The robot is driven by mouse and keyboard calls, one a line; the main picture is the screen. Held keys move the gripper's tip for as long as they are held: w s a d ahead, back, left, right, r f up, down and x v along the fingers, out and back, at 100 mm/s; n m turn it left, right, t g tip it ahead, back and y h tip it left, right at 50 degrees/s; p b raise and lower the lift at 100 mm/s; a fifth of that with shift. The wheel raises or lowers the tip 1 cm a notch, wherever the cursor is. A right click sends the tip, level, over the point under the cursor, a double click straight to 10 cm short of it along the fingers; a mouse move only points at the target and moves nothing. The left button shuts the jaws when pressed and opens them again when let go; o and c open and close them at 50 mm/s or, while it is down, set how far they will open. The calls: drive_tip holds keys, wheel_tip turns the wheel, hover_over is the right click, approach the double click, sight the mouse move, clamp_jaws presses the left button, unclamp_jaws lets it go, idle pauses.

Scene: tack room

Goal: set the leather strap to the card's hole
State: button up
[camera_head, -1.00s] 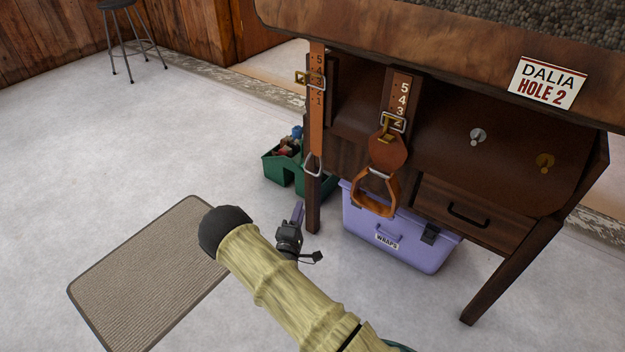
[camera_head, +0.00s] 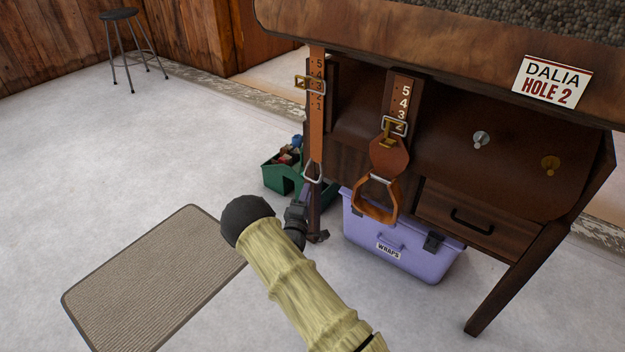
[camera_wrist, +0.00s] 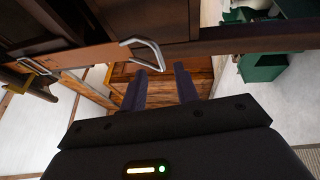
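The left leather strap (camera_head: 316,130) hangs from the bench edge, numbered 5 to 1, with a brass buckle (camera_head: 310,84) at about 3. A steel loop (camera_head: 313,172) hangs at its lower end and shows in the wrist view (camera_wrist: 146,54). A second strap (camera_head: 402,95) has a steel buckle (camera_head: 394,126) near 2 and a leather-and-wood stirrup (camera_head: 377,202) below. The card (camera_head: 551,80) reads DALIA HOLE 2. My gripper (camera_wrist: 164,72) is open and empty, its fingertips near the loop, apparently apart from it. In the head view, my arm partly hides it.
A purple WRAPS box (camera_head: 400,240) stands under the bench, with a green caddy (camera_head: 285,178) to its left. A mat (camera_head: 150,285) lies on the open floor at left.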

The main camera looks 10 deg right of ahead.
drive_tip(key=b+x, duration=0.2)
drive_tip(key=x, duration=0.6)
drive_tip(key=shift+w, duration=0.15)
clamp_jaws()
